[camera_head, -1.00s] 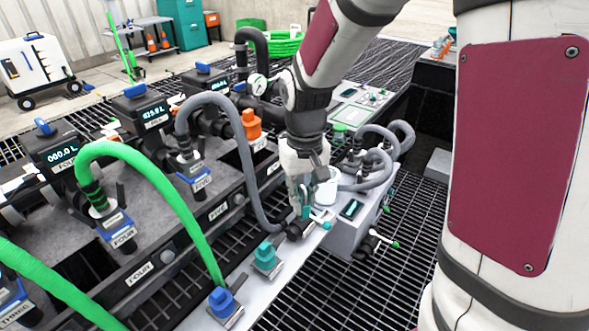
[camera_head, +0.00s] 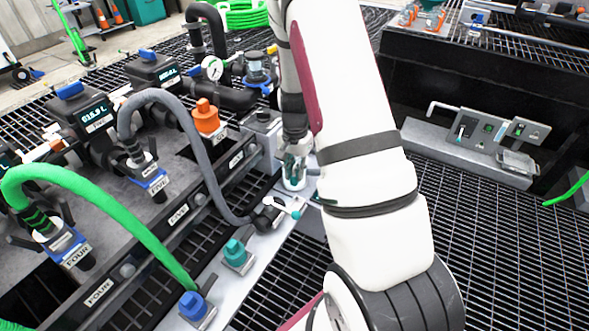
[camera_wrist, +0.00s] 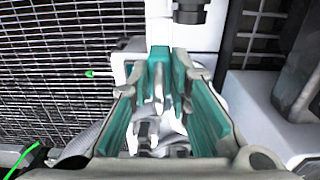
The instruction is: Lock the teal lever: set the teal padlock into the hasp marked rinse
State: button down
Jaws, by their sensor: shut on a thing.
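My gripper (camera_head: 294,160) points down over the front ledge beside the grey manifold, low by a white cup-like part (camera_head: 296,184). In the wrist view my gripper (camera_wrist: 164,78) has its teal-lined fingers closed at the tips on a small teal piece with a pale metal part. It appears to be the teal padlock (camera_wrist: 158,58), though it is hard to tell from the finger pads. A valve lever with a white handle and teal tip (camera_head: 289,207) stands just in front of my gripper. I cannot read a rinse mark on any hasp.
A teal block (camera_head: 235,252) and a blue block (camera_head: 193,305) sit on the ledge (camera_head: 217,285). A grey hose (camera_head: 186,115) and a green hose (camera_head: 110,208) arch over the manifold at left. An orange fitting (camera_head: 206,117) stands behind. Open grating (camera_head: 480,240) lies right.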

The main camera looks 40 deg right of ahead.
jog(key=shift+f+b, duration=4.35)
jog(key=shift+f, duration=1.7)
jog(key=c, duration=1.4)
grip_release()
notch_tip(320, 180, up, 11)
jog(key=shift+f, duration=0.2)
jog(key=shift+r, duration=0.75)
